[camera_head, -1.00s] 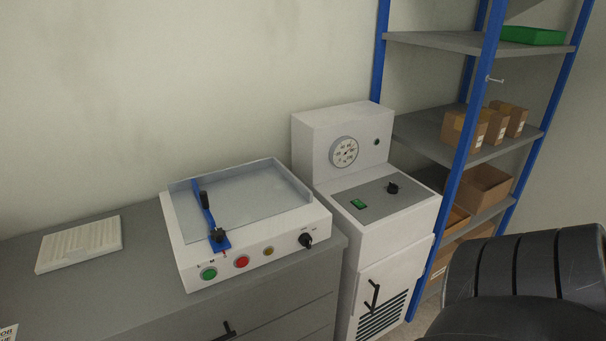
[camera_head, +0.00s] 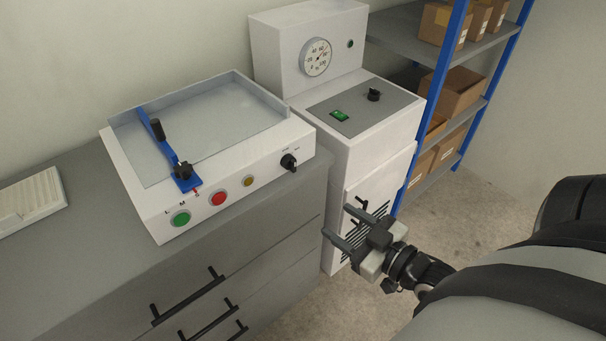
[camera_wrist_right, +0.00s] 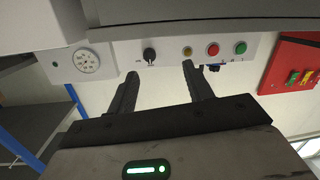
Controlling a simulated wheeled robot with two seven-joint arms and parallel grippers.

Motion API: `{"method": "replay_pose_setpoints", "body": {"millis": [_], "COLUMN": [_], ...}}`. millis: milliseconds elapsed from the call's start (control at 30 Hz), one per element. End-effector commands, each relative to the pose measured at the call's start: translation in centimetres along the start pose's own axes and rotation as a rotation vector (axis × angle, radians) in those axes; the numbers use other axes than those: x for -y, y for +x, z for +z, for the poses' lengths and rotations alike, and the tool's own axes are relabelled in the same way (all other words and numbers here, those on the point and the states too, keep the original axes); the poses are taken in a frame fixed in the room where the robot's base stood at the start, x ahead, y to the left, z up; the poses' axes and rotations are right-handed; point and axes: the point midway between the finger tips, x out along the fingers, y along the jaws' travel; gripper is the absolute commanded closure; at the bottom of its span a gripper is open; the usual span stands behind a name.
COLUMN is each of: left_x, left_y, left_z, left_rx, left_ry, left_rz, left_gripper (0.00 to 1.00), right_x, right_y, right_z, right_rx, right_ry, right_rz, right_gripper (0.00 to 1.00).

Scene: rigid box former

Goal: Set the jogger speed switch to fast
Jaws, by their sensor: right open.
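The jogger (camera_head: 215,150) is a white box with a grey tray top and a blue guide arm, standing on the grey cabinet. Its speed switch (camera_head: 289,162) is a black rotary knob at the right end of the front panel, with small labels above it too small to read. In the right wrist view the knob (camera_wrist_right: 149,55) shows upside down, ahead of the fingers. My right gripper (camera_head: 336,223) is open and empty, in front of the white machine, lower and to the right of the knob and apart from it. My left gripper is not in view.
The white machine (camera_head: 380,140) with a dial gauge (camera_head: 316,57), green switch and another black knob (camera_head: 374,95) stands right of the jogger. Green (camera_head: 180,219), red (camera_head: 218,198) and yellow (camera_head: 249,181) buttons sit left of the speed switch. Drawer handles (camera_head: 189,297) stick out below.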

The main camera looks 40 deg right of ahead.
Motion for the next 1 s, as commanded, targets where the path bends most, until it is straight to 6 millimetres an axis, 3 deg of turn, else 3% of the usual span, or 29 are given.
{"method": "replay_pose_setpoints", "body": {"millis": [100,267,700,1000], "left_x": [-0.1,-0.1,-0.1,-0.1], "left_y": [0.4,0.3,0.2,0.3], "left_z": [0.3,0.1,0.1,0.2], "left_rx": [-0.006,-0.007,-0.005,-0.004], "left_ry": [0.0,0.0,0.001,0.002], "left_rz": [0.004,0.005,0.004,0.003], "left_gripper": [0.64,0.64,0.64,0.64], "right_x": [-2.3,-3.0,-3.4,-3.5], "right_y": [-0.1,1.4,10.7,14.8], "right_z": [-1.0,-1.9,-2.9,-3.1], "right_rx": [-0.086,-0.111,-0.111,-0.105], "right_ry": [-0.026,-0.029,-0.029,-0.029], "right_rz": [0.035,0.049,0.048,0.046], "right_gripper": [0.49,0.49,0.49,0.49]}}
